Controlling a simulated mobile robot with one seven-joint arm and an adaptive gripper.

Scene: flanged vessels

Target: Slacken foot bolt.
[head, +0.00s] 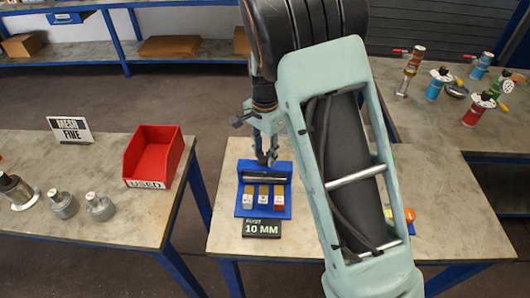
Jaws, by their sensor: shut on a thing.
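My gripper (267,160) is at the back of a blue stand (242,205) on the middle table, with its fingers pointing down. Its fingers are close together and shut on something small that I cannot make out. A dark horizontal bar (264,178) lies across the stand just below the fingertips. A black sign (262,228) reading "FIRST 10 MM" is at the stand's front. I cannot pick out a foot bolt.
On the left table are a red bin (153,152) marked "USED", a sign (70,130) reading "FINE" and metal flanged parts (62,203). Valve-topped vessels (437,83) stand on the right table.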

